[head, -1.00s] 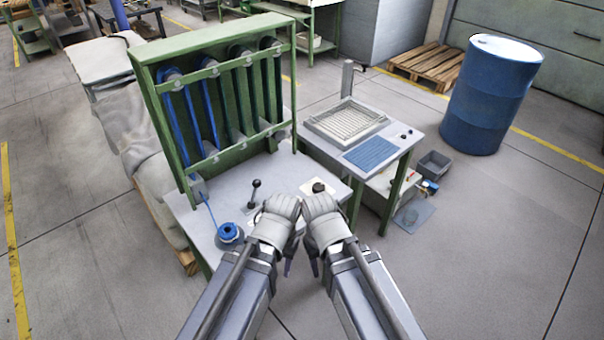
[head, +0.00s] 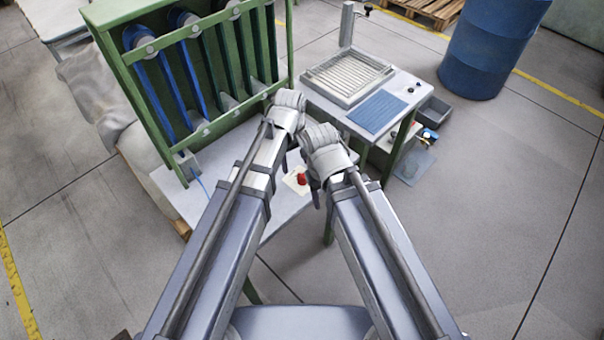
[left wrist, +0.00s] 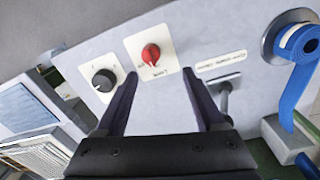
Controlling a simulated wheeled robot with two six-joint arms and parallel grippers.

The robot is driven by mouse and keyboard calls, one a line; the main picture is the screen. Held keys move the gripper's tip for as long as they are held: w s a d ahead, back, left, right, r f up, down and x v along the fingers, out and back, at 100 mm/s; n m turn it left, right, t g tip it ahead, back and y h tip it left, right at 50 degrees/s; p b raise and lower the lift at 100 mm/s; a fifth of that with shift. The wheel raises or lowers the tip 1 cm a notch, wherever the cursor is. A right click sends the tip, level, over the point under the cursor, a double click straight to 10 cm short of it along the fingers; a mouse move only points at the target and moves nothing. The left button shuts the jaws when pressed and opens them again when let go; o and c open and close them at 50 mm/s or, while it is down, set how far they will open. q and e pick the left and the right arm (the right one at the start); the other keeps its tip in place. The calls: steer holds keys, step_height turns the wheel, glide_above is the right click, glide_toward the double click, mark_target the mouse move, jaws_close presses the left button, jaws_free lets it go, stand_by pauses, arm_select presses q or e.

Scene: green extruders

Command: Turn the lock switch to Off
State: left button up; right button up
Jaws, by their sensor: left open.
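A red knob (head: 302,178) on a pale plate sits on the grey worktop (head: 225,205), between my forearms in the head view. In the left wrist view the red knob (left wrist: 151,54) and a black knob (left wrist: 104,80) each sit on a white labelled plate. The label print is too small to read, so I cannot tell which is the lock switch. My left gripper (left wrist: 161,80) is open and empty, its fingertips just short of the red knob's plate in that view. In the head view my left gripper (head: 283,155) is mostly hidden by its wrist. My right gripper (head: 316,192) shows only partly, right of the red knob.
A green rack (head: 112,75) with blue strips stands behind the worktop. A blue reel (left wrist: 300,42) and a dark lever (left wrist: 225,95) show in the left wrist view. A second table (head: 403,95) with a tray stands at right. A blue barrel (head: 490,45) stands beyond.

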mark_target(302, 175)
arm_select(q)
steer(key=shift+w+d+n, duration=0.3)
steer(key=shift+d+n, duration=0.1)
steer(key=shift+d, duration=0.4)
step_height(302, 175, down, 8)
steer(key=b, duration=0.8)
steer(key=shift+d, duration=0.15)
steer(key=shift+r, duration=0.1)
steer(key=shift+c, duration=0.2)
jaws_close()
